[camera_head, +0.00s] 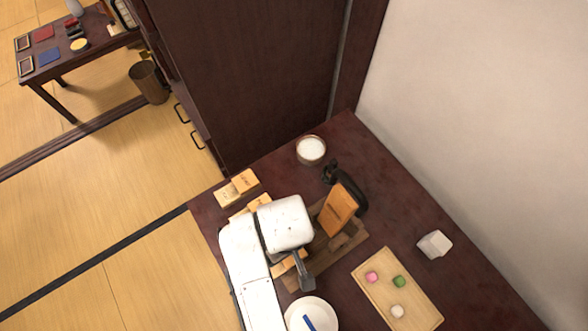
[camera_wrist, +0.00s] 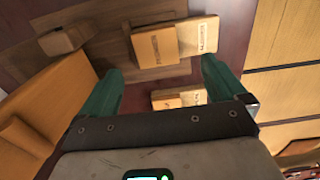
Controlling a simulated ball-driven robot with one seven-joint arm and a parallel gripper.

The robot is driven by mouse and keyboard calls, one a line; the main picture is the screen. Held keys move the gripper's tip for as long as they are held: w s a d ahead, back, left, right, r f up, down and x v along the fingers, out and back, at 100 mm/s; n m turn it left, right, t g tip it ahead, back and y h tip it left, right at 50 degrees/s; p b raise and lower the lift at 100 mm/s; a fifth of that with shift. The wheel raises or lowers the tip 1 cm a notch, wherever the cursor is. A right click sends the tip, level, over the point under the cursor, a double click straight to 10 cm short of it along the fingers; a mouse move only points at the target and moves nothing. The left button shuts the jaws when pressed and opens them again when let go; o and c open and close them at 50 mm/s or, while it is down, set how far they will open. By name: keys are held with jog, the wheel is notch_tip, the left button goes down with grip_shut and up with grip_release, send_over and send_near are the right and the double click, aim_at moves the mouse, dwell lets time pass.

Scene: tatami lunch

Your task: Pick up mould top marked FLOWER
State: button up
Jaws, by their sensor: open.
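My gripper (camera_wrist: 161,66) is open and empty, with its green fingers apart in the wrist view. Beyond the fingertips lies a pale wooden mould with a darker marked block (camera_wrist: 155,45) on it and a marked paler part (camera_wrist: 200,38) beside that. A second wooden mould pair (camera_wrist: 178,98) lies closer to the right finger. In the head view, my wrist hides part of the moulds, and a mould pair (camera_head: 237,187) shows at the table's left edge. The marks are too small to read, so I cannot tell which top says FLOWER.
A marked orange board (camera_head: 338,210) leans upright near my wrist. A dark wooden tray (camera_head: 350,241) lies below it. A bowl of white stuff (camera_head: 311,150), a board with three sweets (camera_head: 415,310), a white cube (camera_head: 434,244) and a white plate (camera_head: 325,306) share the table.

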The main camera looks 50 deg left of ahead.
aim_at(288, 262)
jog(key=shift+w+d+f+p, duration=0.1)
jog(key=shift+f+p, duration=0.1)
jog(key=shift+f, duration=1.4)
jog(key=shift+w+d+f+p, duration=0.1)
jog(key=shift+f+p, duration=0.05)
jog(key=shift+f, duration=1.4)
jog(key=c, duration=1.2)
